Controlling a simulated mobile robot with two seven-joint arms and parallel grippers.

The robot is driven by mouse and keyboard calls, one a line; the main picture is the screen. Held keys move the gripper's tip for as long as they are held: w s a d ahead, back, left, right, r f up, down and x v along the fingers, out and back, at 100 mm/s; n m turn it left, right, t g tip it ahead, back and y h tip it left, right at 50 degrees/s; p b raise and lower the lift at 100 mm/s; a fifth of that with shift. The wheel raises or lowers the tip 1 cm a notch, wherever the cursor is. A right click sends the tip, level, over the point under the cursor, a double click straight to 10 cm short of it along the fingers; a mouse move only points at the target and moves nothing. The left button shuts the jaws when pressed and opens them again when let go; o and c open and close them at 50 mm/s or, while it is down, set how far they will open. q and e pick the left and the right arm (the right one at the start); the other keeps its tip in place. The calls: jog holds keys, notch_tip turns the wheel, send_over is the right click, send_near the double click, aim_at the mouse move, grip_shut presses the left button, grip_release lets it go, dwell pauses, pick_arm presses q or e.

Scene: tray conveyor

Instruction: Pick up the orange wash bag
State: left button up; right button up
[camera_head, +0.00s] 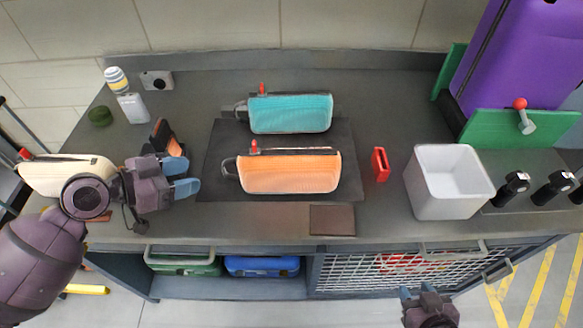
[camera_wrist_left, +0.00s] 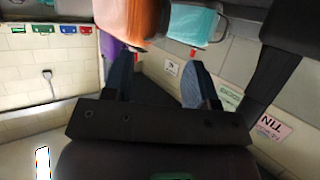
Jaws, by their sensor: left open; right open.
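The orange wash bag (camera_head: 290,174) lies on a dark mat (camera_head: 222,150) in the middle of the counter, with a loop handle at its left end and a red tag on top. My left gripper (camera_head: 188,178) is open and empty, a short way left of the bag's handle end, pointing right. In the left wrist view the orange bag (camera_wrist_left: 132,16) shows ahead of the open fingers (camera_wrist_left: 160,82), apart from them. My right gripper (camera_head: 422,292) is open below the counter's front edge, away from the bag.
A teal wash bag (camera_head: 291,113) lies just behind the orange one. A cream bag (camera_head: 66,174) is at the left, partly behind my arm. A red item (camera_head: 380,163) and a white bin (camera_head: 447,181) stand to the right. A purple case (camera_head: 520,55) is at the back right.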

pick_arm(q)
jog(key=shift+x, duration=3.95)
jog(key=shift+r, duration=0.1)
jog(key=shift+c, duration=0.5)
